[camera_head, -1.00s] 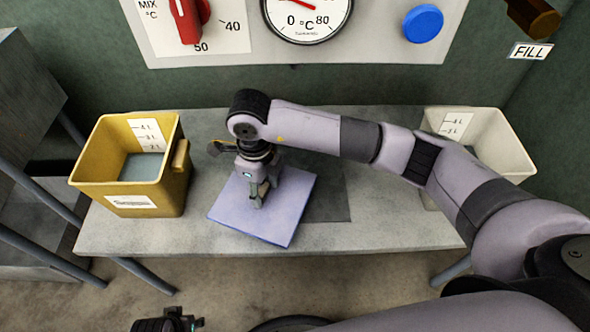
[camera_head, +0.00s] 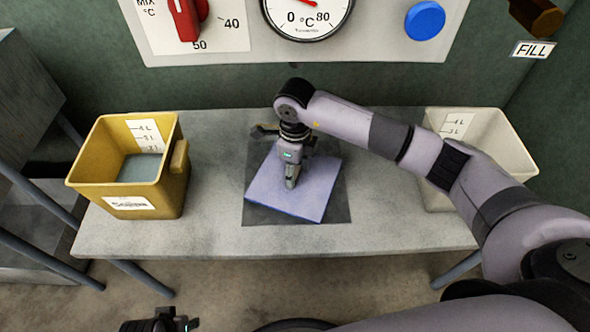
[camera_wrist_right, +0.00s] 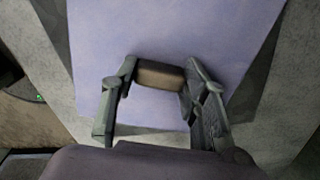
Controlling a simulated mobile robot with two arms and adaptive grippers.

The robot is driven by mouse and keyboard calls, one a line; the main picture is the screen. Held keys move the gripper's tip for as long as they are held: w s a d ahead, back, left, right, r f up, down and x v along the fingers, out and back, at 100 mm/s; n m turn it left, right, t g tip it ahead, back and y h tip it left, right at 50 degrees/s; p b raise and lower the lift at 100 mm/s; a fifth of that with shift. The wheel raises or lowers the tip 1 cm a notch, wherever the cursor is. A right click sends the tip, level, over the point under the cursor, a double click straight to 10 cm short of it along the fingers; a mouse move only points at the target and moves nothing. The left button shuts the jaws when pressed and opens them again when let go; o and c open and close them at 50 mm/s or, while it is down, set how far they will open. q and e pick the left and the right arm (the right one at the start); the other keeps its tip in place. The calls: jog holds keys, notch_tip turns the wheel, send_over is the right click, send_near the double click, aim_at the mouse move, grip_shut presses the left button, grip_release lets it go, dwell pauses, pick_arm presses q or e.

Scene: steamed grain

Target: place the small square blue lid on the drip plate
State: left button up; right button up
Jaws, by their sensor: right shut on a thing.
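The small square blue lid (camera_head: 318,188) is over the dark grey drip plate (camera_head: 339,211) on the bench. It is turned relative to the plate, whose dark edges show around it. I cannot tell whether the lid touches the plate. My right gripper (camera_head: 291,183) points down at the lid's middle. In the right wrist view its fingers (camera_wrist_right: 158,76) are shut on the brown handle (camera_wrist_right: 158,75) of the lid (camera_wrist_right: 215,35). My left gripper (camera_head: 165,322) shows only partly at the bottom edge, away from the lid.
A yellow bucket (camera_head: 88,170) with water stands at the bench's left end. A whitish bucket (camera_head: 495,145) stands at the right end, partly behind my right arm. The bench (camera_head: 215,200) is clear between the yellow bucket and the plate. A control panel (camera_head: 240,50) is on the back wall.

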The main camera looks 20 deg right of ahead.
jog(key=o, duration=1)
jog(key=shift+f, duration=0.1)
jog(key=o, duration=0.3)
pick_arm(q)
jog(key=shift+w+r, duration=0.1)
jog(key=shift+r, duration=0.25)
pick_arm(e)
jog(key=shift+o, duration=0.2)
pick_arm(q)
jog(key=f, duration=0.3)
jog(key=f+p, duration=0.1)
jog(key=shift+s+f, duration=0.15)
jog(key=shift+s, duration=0.1)
pick_arm(e)
notch_tip(320, 180, up, 8)
jog(key=shift+f, duration=0.1)
pick_arm(q)
jog(key=shift+s, duration=0.1)
pick_arm(e)
jog(key=shift+s+f, duration=0.1)
